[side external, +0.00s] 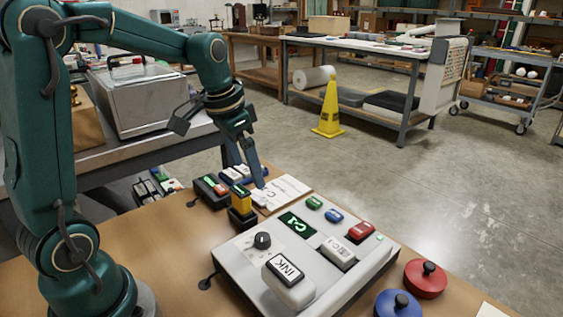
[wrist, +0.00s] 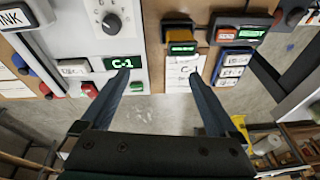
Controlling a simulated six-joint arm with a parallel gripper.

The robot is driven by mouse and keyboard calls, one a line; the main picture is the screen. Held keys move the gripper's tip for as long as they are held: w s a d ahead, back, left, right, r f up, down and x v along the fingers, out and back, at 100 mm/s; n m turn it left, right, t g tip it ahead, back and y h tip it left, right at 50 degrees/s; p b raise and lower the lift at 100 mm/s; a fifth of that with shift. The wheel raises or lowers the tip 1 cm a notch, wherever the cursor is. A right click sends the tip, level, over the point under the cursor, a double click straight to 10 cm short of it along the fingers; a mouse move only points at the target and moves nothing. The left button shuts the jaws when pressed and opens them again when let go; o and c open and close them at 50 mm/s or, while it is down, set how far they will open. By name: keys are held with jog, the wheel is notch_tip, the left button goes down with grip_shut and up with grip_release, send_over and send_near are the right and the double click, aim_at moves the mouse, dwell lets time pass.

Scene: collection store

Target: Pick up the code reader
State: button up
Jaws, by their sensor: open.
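The likely code reader, a yellow-orange and black device with a small green display, stands on the wooden bench in the side external view (side external: 241,207). In the wrist view it shows at the top centre (wrist: 181,38). My gripper (side external: 252,177) is above the bench, just behind and right of that device in the side view. In the wrist view my gripper (wrist: 158,74) has its fingers wide apart with nothing between them. A white card (wrist: 185,70) marked with a C lies beside the device, partly covered by a finger.
A white console (side external: 330,255) with a green C-1 display, knob and coloured buttons fills the front of the bench. A black unit with red and green parts (side external: 211,190) and a blue-and-white block (side external: 236,174) are close to the device. Red (side external: 426,279) and blue (side external: 398,304) knobbed discs lie at front right.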

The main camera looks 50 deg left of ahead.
aim_at(239, 189)
jog(key=shift+n+g, duration=0.6)
jog(key=shift+g, duration=0.1)
jog(key=a+f, duration=0.2)
jog(key=f, duration=0.1)
jog(key=a+f, duration=0.1)
jog(key=shift+w+a+f, duration=0.25)
jog(key=shift+a+f, duration=0.05)
jog(key=shift+f, duration=0.05)
jog(key=shift+s+a+f, duration=0.15)
jog(key=shift+f, duration=0.45)
jog(key=shift+w+f, duration=0.15)
jog(key=shift+f, duration=1)
jog(key=shift+w+f, duration=0.1)
jog(key=shift+f, duration=1)
jog(key=c, duration=1.5)
jog(key=shift+o, duration=0.2)
jog(key=shift+r, duration=0.15)
